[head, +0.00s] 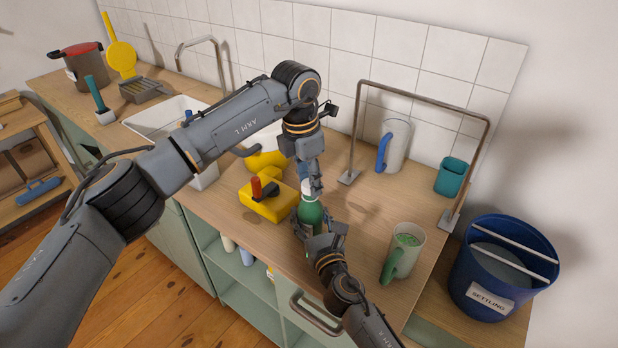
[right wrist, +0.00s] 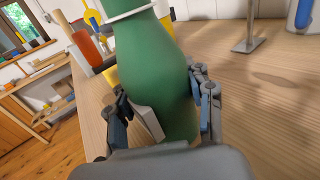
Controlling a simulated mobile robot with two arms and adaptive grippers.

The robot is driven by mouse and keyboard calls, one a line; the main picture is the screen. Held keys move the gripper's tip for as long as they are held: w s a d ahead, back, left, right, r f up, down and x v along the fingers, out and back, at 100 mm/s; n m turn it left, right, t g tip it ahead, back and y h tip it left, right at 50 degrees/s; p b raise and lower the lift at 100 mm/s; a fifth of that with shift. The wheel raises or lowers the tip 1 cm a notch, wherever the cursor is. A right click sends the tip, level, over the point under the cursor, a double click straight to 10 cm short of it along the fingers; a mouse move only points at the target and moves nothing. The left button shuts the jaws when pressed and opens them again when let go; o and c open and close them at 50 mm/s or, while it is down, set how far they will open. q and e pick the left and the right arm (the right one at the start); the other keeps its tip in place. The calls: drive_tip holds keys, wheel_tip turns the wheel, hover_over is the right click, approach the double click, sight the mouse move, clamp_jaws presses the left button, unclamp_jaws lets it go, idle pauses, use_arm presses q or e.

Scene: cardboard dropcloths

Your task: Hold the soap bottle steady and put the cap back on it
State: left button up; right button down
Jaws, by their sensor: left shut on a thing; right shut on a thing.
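The green soap bottle (head: 310,212) stands upright on the wooden counter. It also fills the middle of the right wrist view (right wrist: 155,75), with a white ring (right wrist: 130,10) around its upper part. My right gripper (head: 318,232) is shut around the bottle's body, with a finger on each side in the right wrist view (right wrist: 168,105). My left gripper (head: 314,186) points down at the bottle's top, shut on a small pale piece (head: 307,187), which looks like the cap. The fingers partly hide it, and I cannot tell whether it touches the bottle's mouth.
A yellow block with a red peg (head: 268,200) sits just left of the bottle. A mug with a green handle (head: 403,252) stands to the right. A metal rail frame (head: 425,97) rises behind. A blue bucket (head: 503,268) is at far right. The counter right of the bottle is partly clear.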

use_arm(q)
drive_tip(key=shift+f, duration=0.55)
drive_tip(key=m, duration=0.4)
drive_tip(key=shift+w+g, duration=0.1)
drive_tip(key=shift+g, duration=0.2)
drive_tip(key=m, duration=0.3)
drive_tip(key=shift+m, duration=0.4)
drive_tip(key=m+g, duration=0.1)
drive_tip(key=m, duration=0.5)
drive_tip(key=shift+w+m, duration=0.15)
drive_tip(key=shift+m, duration=0.15)
drive_tip(key=m, duration=0.5)
drive_tip(key=shift+y, duration=0.3)
drive_tip(key=m, duration=0.3)
drive_tip(key=shift+m, duration=0.3)
drive_tip(key=m+y, duration=0.1)
drive_tip(key=m, duration=0.2)
drive_tip(key=shift+d+m+g, duration=0.1)
drive_tip(key=shift+m+g, duration=0.2)
drive_tip(key=m, duration=0.3)
drive_tip(key=shift+m, duration=0.4)
